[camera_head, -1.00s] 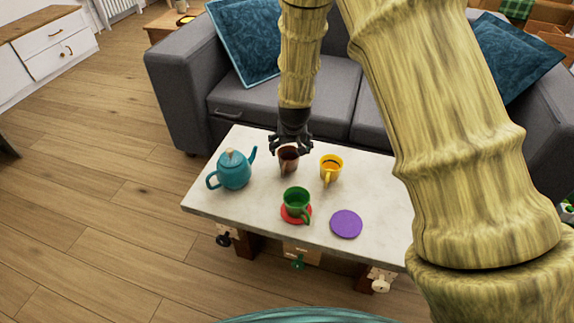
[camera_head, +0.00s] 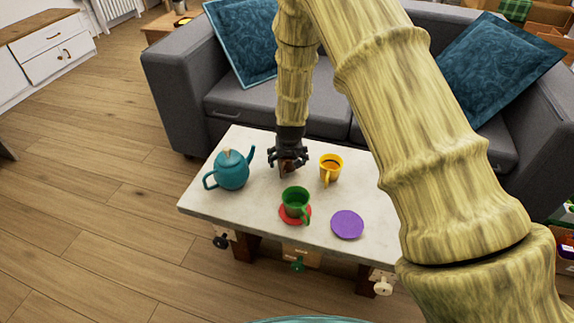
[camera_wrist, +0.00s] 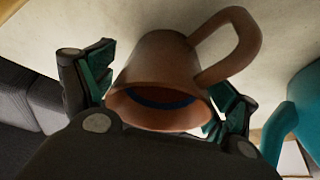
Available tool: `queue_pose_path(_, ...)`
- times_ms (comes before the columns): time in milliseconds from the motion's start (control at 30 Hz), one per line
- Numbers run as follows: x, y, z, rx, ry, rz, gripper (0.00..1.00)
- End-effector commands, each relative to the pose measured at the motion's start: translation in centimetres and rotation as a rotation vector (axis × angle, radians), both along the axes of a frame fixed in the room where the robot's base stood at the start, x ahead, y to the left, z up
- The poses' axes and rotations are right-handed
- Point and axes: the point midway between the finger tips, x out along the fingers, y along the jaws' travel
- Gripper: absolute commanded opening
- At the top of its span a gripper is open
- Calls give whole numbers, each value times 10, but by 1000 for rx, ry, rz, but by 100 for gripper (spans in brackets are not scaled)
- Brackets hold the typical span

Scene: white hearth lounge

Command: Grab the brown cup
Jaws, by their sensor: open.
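The brown cup (camera_wrist: 160,70) stands on the white tabletop, between the two open fingers of my gripper (camera_wrist: 155,95) in the wrist view. Its handle points to the upper right there, and a blue band shows inside its rim. In the head view my gripper (camera_head: 288,160) is lowered over the brown cup (camera_head: 286,171) and hides most of it. The fingers are on either side of the cup; I cannot tell whether they touch it.
On the white table (camera_head: 245,217), a teal teapot (camera_head: 231,170) stands left of my gripper and a yellow cup (camera_head: 331,169) close on its right. A purple coaster (camera_head: 347,224) lies bare. A grey sofa (camera_head: 180,100) stands behind.

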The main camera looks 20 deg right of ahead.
Motion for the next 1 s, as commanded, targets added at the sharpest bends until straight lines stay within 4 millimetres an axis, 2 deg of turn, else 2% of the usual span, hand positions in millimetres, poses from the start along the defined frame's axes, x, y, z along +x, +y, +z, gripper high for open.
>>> queue_pose_path(233,1,0,-2,0,0,0,87)
queue_pose_path(500,1,0,-2,0,0,0,38)
queue_pose_path(833,1,0,-1,0,-1,-1,36)
queue_pose_path(1000,2,0,13,-1,-3,0,36)
